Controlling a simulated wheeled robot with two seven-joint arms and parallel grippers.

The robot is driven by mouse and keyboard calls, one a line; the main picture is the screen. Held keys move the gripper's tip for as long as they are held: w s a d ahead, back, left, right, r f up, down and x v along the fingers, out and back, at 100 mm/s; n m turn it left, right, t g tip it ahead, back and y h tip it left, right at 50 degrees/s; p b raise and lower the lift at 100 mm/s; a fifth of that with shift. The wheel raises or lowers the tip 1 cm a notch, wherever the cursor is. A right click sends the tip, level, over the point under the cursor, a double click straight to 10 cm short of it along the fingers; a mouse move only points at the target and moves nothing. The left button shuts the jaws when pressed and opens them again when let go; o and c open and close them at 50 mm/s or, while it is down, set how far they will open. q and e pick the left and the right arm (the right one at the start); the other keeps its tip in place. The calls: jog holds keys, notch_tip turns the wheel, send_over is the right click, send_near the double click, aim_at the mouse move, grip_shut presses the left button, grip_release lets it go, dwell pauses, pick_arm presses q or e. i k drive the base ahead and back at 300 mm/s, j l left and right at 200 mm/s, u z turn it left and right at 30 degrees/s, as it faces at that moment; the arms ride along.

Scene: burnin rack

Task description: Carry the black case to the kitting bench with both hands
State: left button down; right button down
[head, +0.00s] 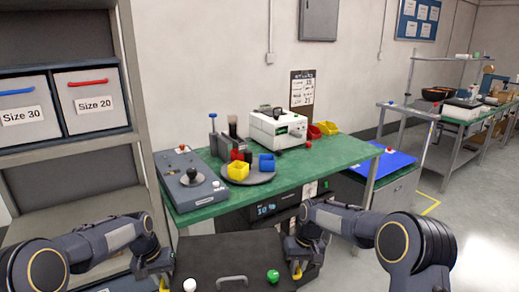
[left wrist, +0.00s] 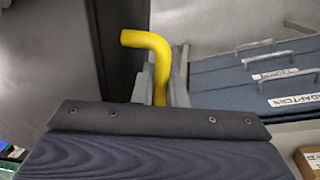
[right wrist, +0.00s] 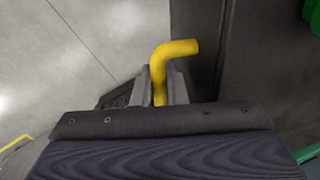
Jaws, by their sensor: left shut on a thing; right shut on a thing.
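The black case (head: 222,251) is in front of me at the bottom of the head view, its near part cut off by the frame edge. It has a grey handle (head: 232,280) and yellow side grips. My left gripper (head: 160,272) is shut on the left yellow grip, which shows in the left wrist view (left wrist: 155,55). My right gripper (head: 297,262) is shut on the right yellow grip, which shows in the right wrist view (right wrist: 165,62). A green-topped bench (head: 330,156) stands just beyond the case. No label shows which bench is the kitting bench.
The near bench bears a grey-blue fixture (head: 190,180), a round tray with coloured bins and a white instrument (head: 275,128). A shelf rack with bins (head: 95,104) stands left. A blue-topped cabinet (head: 383,163) and another green bench (head: 470,112) are right. Floor (head: 480,220) is clear at right.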

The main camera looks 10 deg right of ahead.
aim_at(356, 148)
jog(key=i+l+z, duration=0.2)
jog(key=l, duration=0.3)
jog(key=i+l+z, duration=0.15)
jog(key=i+l, duration=0.15)
jog(key=l, duration=0.2)
jog(key=i+l+z, duration=0.2)
jog(key=l, duration=0.25)
jog(key=i, duration=0.1)
